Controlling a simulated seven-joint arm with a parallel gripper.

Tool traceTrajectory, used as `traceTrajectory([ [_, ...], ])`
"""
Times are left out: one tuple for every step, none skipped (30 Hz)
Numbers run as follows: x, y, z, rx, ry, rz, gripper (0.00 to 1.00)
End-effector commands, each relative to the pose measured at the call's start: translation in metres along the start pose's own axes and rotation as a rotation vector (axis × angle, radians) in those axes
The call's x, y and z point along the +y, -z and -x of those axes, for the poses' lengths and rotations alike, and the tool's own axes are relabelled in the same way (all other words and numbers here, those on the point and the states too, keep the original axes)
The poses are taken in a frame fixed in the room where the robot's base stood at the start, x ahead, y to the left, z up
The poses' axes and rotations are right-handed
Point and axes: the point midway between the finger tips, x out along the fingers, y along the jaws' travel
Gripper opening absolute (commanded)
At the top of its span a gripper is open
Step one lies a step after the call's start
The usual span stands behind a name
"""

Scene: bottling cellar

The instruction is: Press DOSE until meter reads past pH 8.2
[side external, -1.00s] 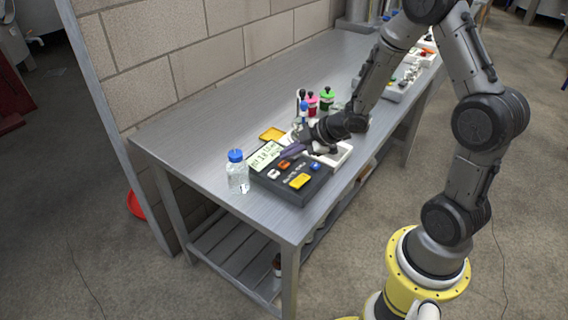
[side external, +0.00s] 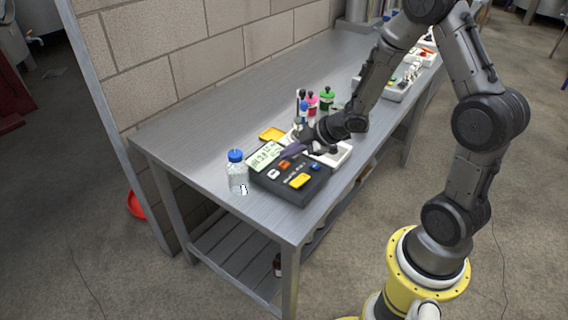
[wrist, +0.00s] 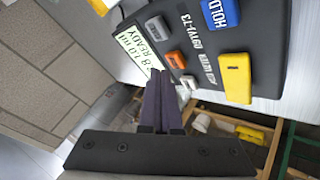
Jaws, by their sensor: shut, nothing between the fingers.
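The dark meter box (side external: 290,184) sits near the table's front corner. Its pale display (wrist: 138,50) shows READY and digits that look like 8.10, though I cannot read them surely. On its top are an orange button (wrist: 176,60), a grey-white button (wrist: 157,27), a blue HOLD button (wrist: 220,13) and a yellow button (wrist: 236,77). I cannot make out a DOSE label. My gripper (wrist: 160,78) is shut and empty, its dark tips close to the orange button. Whether they touch it is unclear. In the side view my gripper (side external: 288,154) hangs over the box's back edge.
A clear bottle with a blue cap (side external: 237,172) stands left of the meter. Behind are a yellow tray (side external: 271,134) and several colour-capped bottles (side external: 326,98). A white tray (side external: 343,153) lies right of the meter. The table (side external: 200,125) is clear at back left.

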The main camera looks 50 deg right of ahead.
Motion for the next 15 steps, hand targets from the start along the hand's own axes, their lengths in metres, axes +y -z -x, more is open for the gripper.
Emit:
traceTrajectory([
  [-0.0001,0.0000,-0.0001,0.000,0.000,0.000,0.00],
  [-0.0002,-0.0001,-0.0002,0.000,0.000,0.000,0.00],
  [-0.0004,-0.0004,-0.0005,0.000,0.000,0.000,0.00],
  [-0.0008,-0.0007,-0.0009,0.000,0.000,0.000,0.00],
  [-0.0013,-0.0011,-0.0015,0.000,0.001,0.000,0.00],
  [-0.0021,-0.0017,-0.0024,0.000,0.001,0.000,0.00],
  [-0.0028,-0.0022,-0.0031,0.000,0.002,-0.001,0.00],
  [-0.0034,-0.0028,-0.0039,0.000,0.002,-0.001,0.00],
  [-0.0041,-0.0034,-0.0048,0.000,0.002,-0.001,0.00],
  [-0.0043,-0.0038,-0.0054,0.000,0.001,-0.001,0.00],
  [-0.0044,-0.0041,-0.0058,0.000,0.001,-0.001,0.00],
  [-0.0045,-0.0043,-0.0061,0.000,0.000,0.000,0.00],
  [-0.0045,-0.0043,-0.0062,0.000,0.000,0.000,0.00],
  [-0.0044,-0.0043,-0.0062,0.000,0.000,0.000,0.00],
  [-0.0044,-0.0042,-0.0061,0.000,0.000,0.000,0.00],
])
